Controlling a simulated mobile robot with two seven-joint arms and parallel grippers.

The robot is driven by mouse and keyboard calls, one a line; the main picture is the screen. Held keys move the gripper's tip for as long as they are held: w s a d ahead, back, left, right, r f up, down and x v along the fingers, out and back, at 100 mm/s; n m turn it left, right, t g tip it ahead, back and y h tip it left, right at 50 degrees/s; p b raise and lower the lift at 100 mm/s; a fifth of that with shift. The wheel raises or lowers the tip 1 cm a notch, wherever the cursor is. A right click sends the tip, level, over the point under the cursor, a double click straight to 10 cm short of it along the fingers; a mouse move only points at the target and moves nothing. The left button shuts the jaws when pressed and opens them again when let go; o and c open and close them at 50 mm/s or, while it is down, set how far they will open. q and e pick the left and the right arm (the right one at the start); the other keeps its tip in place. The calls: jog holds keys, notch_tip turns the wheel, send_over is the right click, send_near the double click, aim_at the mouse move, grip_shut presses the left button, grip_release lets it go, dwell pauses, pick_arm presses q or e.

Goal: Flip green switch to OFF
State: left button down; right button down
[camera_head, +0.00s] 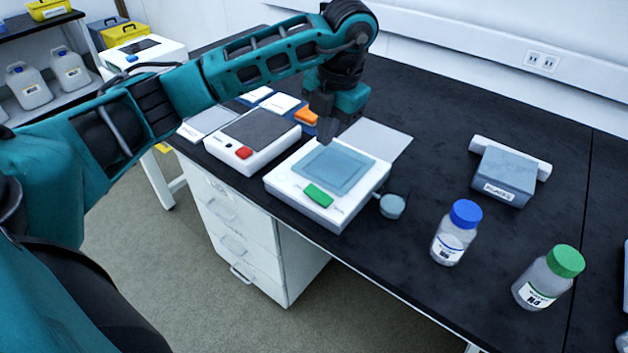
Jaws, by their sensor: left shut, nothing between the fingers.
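The green switch (318,195) is on the front of a white device (348,208) with a blue-grey top plate (335,168). Whether the switch is at ON or OFF cannot be told at this size. My left gripper (323,143) points down above the back left part of this device. It is shut and empty, apart from the switch. My left arm crosses the picture from the left. My right gripper is not in view.
A white device with a red switch (243,152) stands to the left, with an orange switch (306,116) behind. A small round grey-blue knob or cup (392,206) is at the right side. A blue-capped bottle (456,232), a green-capped bottle (548,278) and a grey box (502,177) stand further right.

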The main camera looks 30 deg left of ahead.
aim_at(314, 190)
pick_arm(q)
jog(key=shift+a+f, duration=0.1)
dwell(0.4)
jog(key=f, duration=0.4)
jog(key=a+f, duration=0.1)
jog(key=f, duration=0.4)
jog(key=a+f, duration=0.1)
jog(key=f, duration=0.3)
jog(key=shift+a+f, duration=0.15)
jog(key=shift+f, duration=0.15)
jog(key=shift+f, duration=0.1)
jog(key=shift+a+f+h+b, duration=0.2)
jog(key=shift+f+h+b, duration=0.1)
jog(key=shift+b, duration=0.15)
jog(key=shift+d+r, duration=0.1)
jog(key=shift+d, duration=0.1)
